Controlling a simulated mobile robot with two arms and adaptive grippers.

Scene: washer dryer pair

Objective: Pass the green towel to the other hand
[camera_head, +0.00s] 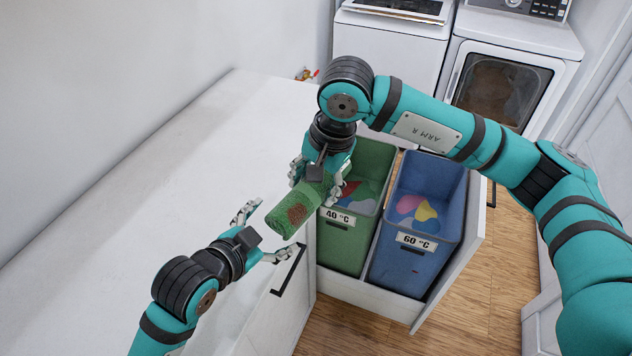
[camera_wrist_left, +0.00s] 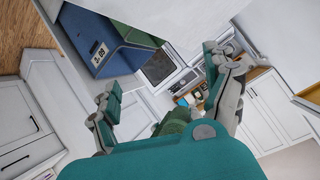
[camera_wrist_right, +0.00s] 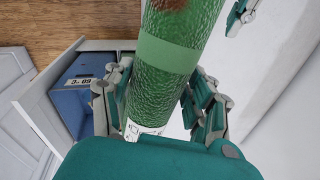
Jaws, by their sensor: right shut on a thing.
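The green towel (camera_head: 283,221) is a rolled cylinder with a reddish-brown patch. My right gripper (camera_head: 318,178) is shut around its far part and holds it tilted above the counter edge, beside the green bin. In the right wrist view the towel (camera_wrist_right: 170,75) runs between the fingers of the right gripper (camera_wrist_right: 158,100), with a white label low on it. My left gripper (camera_head: 265,233) is open, its fingers spread on either side of the towel's near end. In the left wrist view a green piece of the towel (camera_wrist_left: 175,123) shows low between the open fingers.
A green bin (camera_head: 345,240) marked 40 °C and a blue bin (camera_head: 412,265) marked 60 °C stand in a pulled-out drawer, with coloured cloths inside. A white counter (camera_head: 190,190) lies left. A washer and dryer (camera_head: 500,85) stand behind. Wooden floor (camera_head: 500,270) lies right.

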